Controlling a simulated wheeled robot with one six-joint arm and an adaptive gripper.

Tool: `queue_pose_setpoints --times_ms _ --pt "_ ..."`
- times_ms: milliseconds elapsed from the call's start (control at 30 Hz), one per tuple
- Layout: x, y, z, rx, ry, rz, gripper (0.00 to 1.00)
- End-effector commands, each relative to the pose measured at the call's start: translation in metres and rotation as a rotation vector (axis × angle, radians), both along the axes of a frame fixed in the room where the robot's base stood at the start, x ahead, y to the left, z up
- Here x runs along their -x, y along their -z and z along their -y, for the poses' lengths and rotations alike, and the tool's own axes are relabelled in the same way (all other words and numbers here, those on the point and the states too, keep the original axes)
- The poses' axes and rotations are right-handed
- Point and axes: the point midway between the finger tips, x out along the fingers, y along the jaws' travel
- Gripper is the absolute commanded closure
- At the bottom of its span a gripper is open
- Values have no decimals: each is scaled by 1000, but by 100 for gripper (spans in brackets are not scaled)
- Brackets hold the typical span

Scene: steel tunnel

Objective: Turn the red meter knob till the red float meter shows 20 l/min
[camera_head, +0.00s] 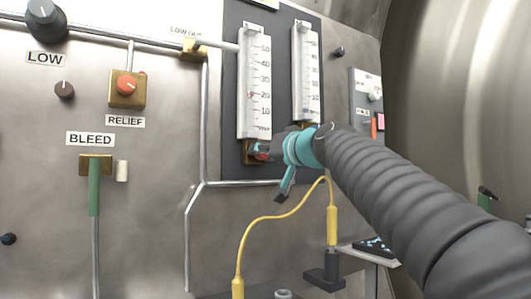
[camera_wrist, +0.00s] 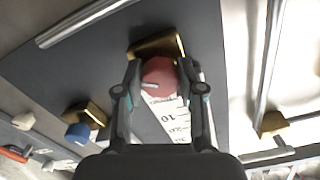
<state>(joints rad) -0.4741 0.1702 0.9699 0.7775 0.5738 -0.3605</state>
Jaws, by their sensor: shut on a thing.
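The red meter knob (camera_wrist: 158,76) sits on a brass block below the left-hand float meter. My gripper (camera_wrist: 159,84) has one finger on each side of the knob and is shut on it. In the head view my gripper (camera_head: 262,150) covers most of the knob; a little red shows. The left float meter (camera_head: 254,70) has a white scale numbered 10 to 50. Its small red float (camera_head: 252,94) stands about level with the 20 mark. In the wrist view the lower part of that scale (camera_wrist: 168,117) shows between the fingers.
A second float meter (camera_head: 307,75) stands close on the right; its blue knob (camera_wrist: 78,132) shows in the wrist view. A yellow cable (camera_head: 262,218) loops below my gripper. Steel pipes (camera_head: 205,120) run left of the meters. The relief knob (camera_head: 127,85) is further left.

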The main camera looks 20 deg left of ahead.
Motion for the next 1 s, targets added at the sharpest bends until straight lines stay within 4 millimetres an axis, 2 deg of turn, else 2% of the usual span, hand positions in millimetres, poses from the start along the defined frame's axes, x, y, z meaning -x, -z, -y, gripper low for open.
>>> queue_pose_setpoints --times_ms 133,167,233,667,833,1000 --pt "1 -1 -1 -1 -2 2 96" --pt "1 -1 -1 -1 -2 2 54" --pt "1 -1 0 0 -1 2 37" --pt "3 -1 5 0 3 2 36" --pt "18 -2 22 -1 2 3 36" --pt "38 -2 46 -1 4 3 36"
